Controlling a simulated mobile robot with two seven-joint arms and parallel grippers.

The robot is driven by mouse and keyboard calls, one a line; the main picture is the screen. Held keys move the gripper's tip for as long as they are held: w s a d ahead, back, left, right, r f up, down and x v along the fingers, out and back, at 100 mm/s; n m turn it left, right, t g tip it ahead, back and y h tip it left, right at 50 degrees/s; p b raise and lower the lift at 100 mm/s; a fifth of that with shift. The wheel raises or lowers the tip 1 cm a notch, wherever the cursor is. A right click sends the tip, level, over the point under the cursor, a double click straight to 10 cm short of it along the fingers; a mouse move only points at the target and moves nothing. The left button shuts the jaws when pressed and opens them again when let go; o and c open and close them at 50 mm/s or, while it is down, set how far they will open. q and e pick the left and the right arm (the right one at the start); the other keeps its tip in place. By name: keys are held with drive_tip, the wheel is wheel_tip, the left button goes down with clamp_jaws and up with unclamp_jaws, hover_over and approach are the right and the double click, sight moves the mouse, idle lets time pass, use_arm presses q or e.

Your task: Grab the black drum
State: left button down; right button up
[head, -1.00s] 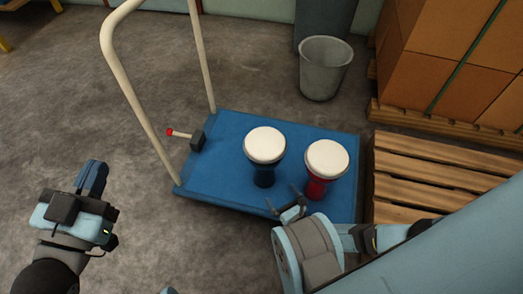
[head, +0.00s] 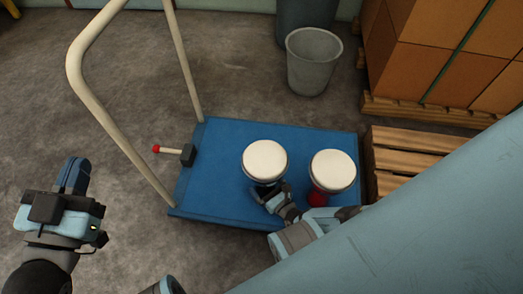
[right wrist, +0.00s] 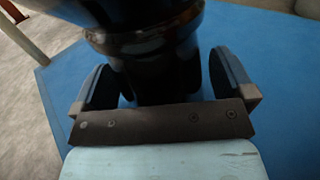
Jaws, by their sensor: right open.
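The black drum (head: 265,161) stands upright on the blue cart, its white head on top. Its dark body is mostly hidden in the head view by its head and my right gripper. My right gripper (head: 268,194) is low at the drum's near side. In the right wrist view the drum's glossy black body (right wrist: 150,50) lies between the two open fingers (right wrist: 165,85), with a gap showing beside the right finger. My left gripper (head: 72,180) is over the floor at the left, far from the drum; its jaw opening is not clear.
A red drum (head: 332,172) with a white head stands just right of the black one. The cart's handle (head: 75,65) rises at left. A bin (head: 313,62), pallet (head: 395,155) and boxes (head: 440,45) stand beyond.

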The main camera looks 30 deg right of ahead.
drive_tip(key=shift+s, duration=0.1)
drive_tip(key=c, duration=1)
drive_tip(key=shift+r, duration=0.1)
drive_tip(key=shift+c, duration=0.9)
drive_tip(key=shift+r, duration=0.1)
